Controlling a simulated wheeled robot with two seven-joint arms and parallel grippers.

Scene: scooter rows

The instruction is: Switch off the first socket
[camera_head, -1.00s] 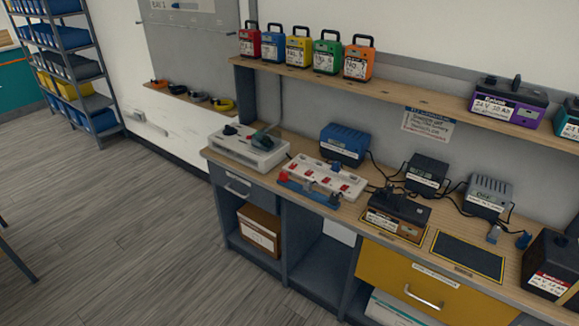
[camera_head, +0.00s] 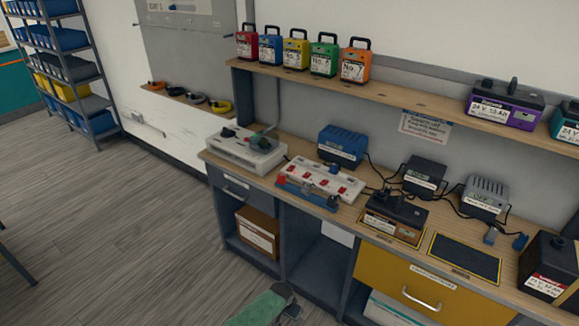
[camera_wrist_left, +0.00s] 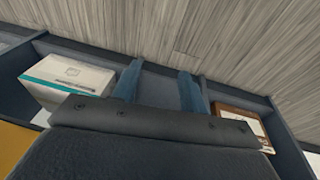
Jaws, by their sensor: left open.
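A white power strip (camera_head: 338,183) with several red switches lies on the bench, left of its middle. The switch settings and socket numbers are too small to read. A dark blue plug or cap sits on its back part, and a blue bar with a red end (camera_head: 305,193) lies along its front edge. My left gripper (camera_wrist_left: 160,82) is open and empty in the left wrist view. In the head view its green arm and dark hand (camera_head: 288,293) show at the bottom edge, in front of the bench and well below the strip. My right gripper is out of view.
A shelf with batteries hangs above. Floor at left is clear.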

